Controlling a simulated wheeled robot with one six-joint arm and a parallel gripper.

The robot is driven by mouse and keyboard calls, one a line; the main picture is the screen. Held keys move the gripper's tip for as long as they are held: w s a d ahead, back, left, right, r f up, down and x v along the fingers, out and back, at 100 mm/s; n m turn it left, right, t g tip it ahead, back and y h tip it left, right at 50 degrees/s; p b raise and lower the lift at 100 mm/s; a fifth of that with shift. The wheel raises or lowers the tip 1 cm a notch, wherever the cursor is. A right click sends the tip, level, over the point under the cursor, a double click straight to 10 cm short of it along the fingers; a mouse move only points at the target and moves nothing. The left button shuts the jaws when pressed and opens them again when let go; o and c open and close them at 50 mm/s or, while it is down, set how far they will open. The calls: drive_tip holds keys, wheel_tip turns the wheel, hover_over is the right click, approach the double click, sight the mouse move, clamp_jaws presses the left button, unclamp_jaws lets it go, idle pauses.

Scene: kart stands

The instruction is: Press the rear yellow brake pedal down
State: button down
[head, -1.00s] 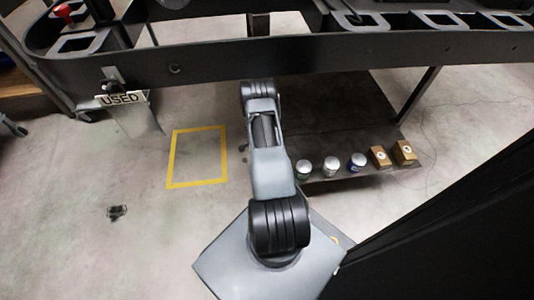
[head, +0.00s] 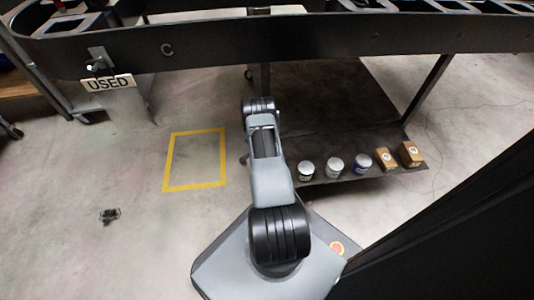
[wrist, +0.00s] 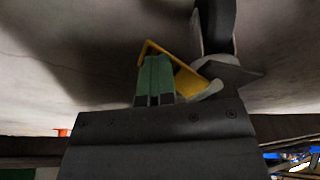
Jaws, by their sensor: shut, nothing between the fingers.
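In the wrist view the yellow pedal (wrist: 188,80) shows as a bent yellow piece beside a caster wheel (wrist: 216,22) and its grey metal bracket. My gripper (wrist: 155,62) has its two green fingers together, with nothing between them. The fingertips overlap the left part of the yellow pedal in the picture and cover some of it. I cannot tell whether they touch it. In the head view my arm reaches forward to the stand, and the gripper and the pedal are hidden there.
The dark stand (head: 300,34) spans the top of the head view, with a "USED" tag (head: 108,84) on its left. Its lower shelf (head: 325,95) carries several cans and boxes (head: 410,154). A yellow floor square (head: 196,187) lies on clear floor at left.

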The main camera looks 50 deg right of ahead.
drive_tip(key=shift+s+f, duration=0.2)
drive_tip(key=shift+f, duration=0.35)
wheel_tip(320, 180, up, 7)
drive_tip(key=s+a+p, duration=0.2)
drive_tip(key=s+p, duration=0.1)
drive_tip(key=p, duration=0.1)
drive_tip(key=shift+a, duration=0.35)
drive_tip(key=shift+w+d+f+b, duration=0.35)
drive_tip(key=shift+w+f+b, duration=0.1)
drive_tip(key=shift+f, duration=0.5)
drive_tip(key=shift+w+d+f+b, duration=0.35)
drive_tip(key=shift+w+f+b, duration=0.1)
drive_tip(key=shift+f, duration=0.5)
drive_tip(key=shift+w+d+f+b, duration=0.35)
drive_tip(key=shift+f+b, duration=0.1)
drive_tip(key=shift+f, duration=0.5)
